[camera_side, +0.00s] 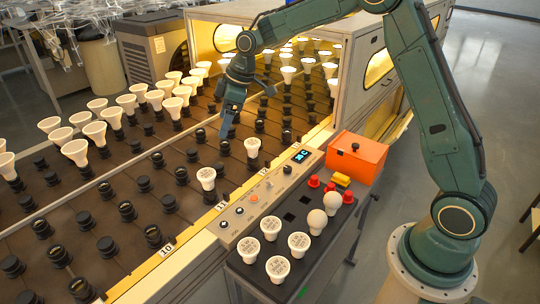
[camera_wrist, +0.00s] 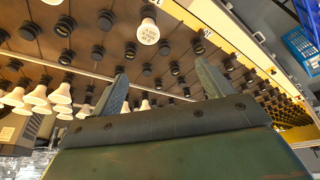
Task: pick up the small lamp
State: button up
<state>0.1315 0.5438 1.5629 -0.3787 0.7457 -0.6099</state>
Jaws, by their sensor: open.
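My gripper (camera_side: 231,120) hangs over the dark socket rack (camera_side: 130,210), pointing down. In the wrist view its two fingers (camera_wrist: 162,85) are spread apart with nothing between them. One printed lamp (camera_wrist: 148,30) shows beyond the fingers in the wrist view. I cannot tell which is the small lamp.
Rows of white lamps (camera_side: 96,131) fill the rack's far left; more stand inside the lit cabinet (camera_side: 360,70). A control panel (camera_side: 262,200) edges the rack. Many near sockets are empty.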

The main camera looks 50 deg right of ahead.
jog(key=n+y, duration=0.1)
jog(key=n, duration=0.1)
send_near(207, 173)
jog(key=r, duration=0.2)
jog(key=shift+w+d+f, duration=0.1)
jog(key=shift+f, duration=0.1)
jog(key=shift+x, duration=4.15)
jog(key=shift+s+x, duration=0.15)
jog(key=shift+x, duration=1.15)
jog(key=shift+s+x, duration=0.1)
jog(key=shift+x, duration=1.2)
jog(key=shift+d+f, duration=0.1)
jog(key=c, duration=1.1)
